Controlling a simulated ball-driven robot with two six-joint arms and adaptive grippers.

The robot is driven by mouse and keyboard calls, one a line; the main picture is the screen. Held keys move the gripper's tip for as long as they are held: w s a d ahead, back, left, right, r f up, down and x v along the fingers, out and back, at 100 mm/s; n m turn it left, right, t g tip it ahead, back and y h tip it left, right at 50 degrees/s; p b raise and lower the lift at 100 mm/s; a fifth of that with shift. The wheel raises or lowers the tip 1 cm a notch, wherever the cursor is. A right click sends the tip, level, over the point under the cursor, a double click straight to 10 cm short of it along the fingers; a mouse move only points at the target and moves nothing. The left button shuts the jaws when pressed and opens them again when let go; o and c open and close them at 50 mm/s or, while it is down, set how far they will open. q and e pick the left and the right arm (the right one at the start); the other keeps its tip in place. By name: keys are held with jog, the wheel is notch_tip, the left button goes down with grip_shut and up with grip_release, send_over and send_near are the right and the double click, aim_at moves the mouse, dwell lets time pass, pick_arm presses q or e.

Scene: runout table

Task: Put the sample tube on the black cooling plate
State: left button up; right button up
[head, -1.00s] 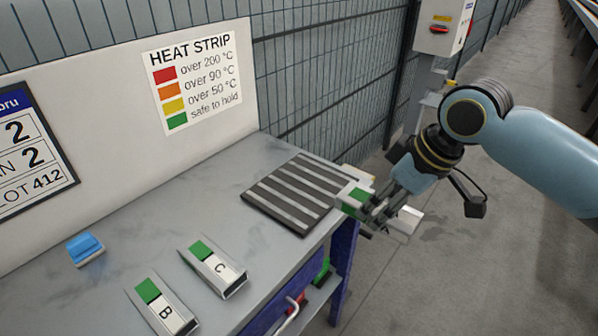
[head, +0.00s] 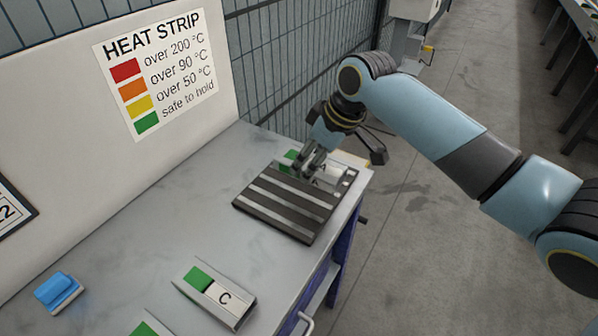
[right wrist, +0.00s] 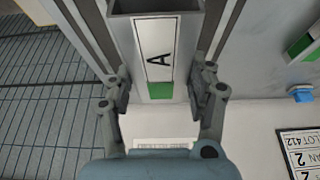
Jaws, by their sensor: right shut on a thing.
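The sample tube A (head: 291,154) is a square grey tube with a green heat patch and a white label. My right gripper (head: 312,168) is shut on it, over the far part of the black cooling plate (head: 265,207), which has light stripes. In the right wrist view, tube A (right wrist: 157,50) lies between the two fingers of the right gripper (right wrist: 160,92), its open end at the top. The fingers partly hide the tube in the head view. I cannot tell whether it touches the plate. My left gripper is not in view.
Tube C (head: 222,297), with a green patch, lies nearer on the grey table (head: 150,225). Another green-patched tube (head: 145,328) is cut off at the bottom edge. A blue block-like item (head: 58,290) sits at left. A heat strip chart (head: 160,75) is on the back panel.

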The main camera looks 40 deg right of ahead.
aim_at(300, 186)
jog(key=w+f, duration=0.2)
jog(key=w, duration=0.1)
jog(key=shift+w+a+f, duration=0.1)
jog(key=shift+w+a, duration=0.1)
notch_tip(300, 186, down, 3)
jog(key=shift+f, duration=0.55)
jog(key=o, duration=1.3)
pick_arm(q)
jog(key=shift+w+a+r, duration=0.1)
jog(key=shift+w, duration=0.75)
